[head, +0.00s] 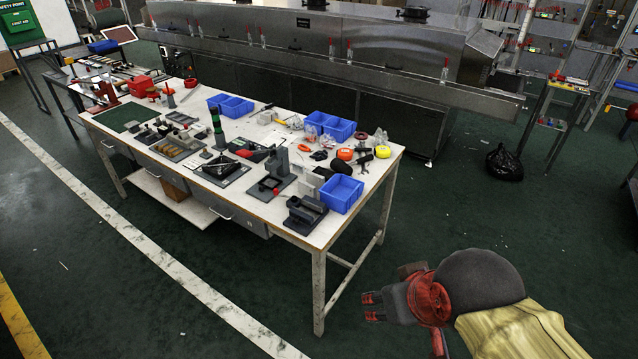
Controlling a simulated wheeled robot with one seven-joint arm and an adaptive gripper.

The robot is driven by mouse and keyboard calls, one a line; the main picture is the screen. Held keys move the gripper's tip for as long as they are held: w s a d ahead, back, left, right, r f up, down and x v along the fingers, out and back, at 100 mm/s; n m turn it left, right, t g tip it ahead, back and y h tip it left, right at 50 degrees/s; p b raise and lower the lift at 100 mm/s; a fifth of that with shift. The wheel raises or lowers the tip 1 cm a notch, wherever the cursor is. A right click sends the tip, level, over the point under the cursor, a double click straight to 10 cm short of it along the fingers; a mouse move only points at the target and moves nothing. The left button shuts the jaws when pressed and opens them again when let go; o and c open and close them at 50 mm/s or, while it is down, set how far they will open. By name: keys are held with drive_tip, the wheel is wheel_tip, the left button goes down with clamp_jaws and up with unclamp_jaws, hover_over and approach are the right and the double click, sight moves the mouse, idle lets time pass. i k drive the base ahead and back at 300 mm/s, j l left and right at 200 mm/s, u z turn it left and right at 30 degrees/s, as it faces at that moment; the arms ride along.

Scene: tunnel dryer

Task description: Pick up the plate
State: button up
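I cannot clearly pick out a plate in the head view. The white-topped workbench (367,202) holds many small items, and some are too small to identify. A flat dark green rectangle (122,117) lies at its left end. Flat dark fixtures (222,170) sit along its front edge. My gripper (370,307) is at the lower right, over the floor and off the bench's right end. Its two fingers point left with a gap between them, and nothing shows between them.
Blue bins (341,194) stand on the bench's right end, beside a grey block-like fixture (305,214). A long metal machine (330,60) runs behind the bench. A black bag (504,163) lies on the floor at right. The floor in front of the bench is clear.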

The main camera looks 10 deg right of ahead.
sight(317, 181)
drive_tip(key=u, duration=0.35)
drive_tip(key=i+l+u, duration=0.45)
drive_tip(key=l+u, duration=0.2)
drive_tip(key=i+l+u, duration=0.15)
drive_tip(key=l+u, duration=0.15)
drive_tip(key=l, duration=0.15)
drive_tip(key=i+l, duration=0.15)
drive_tip(key=l, duration=0.3)
drive_tip(key=i+l+u, duration=0.1)
drive_tip(key=l, duration=0.35)
drive_tip(key=i+l, duration=0.15)
drive_tip(key=l, duration=0.3)
drive_tip(key=i+l, duration=0.1)
drive_tip(key=l, duration=0.4)
drive_tip(key=i+l+u, duration=0.1)
drive_tip(key=l, duration=0.35)
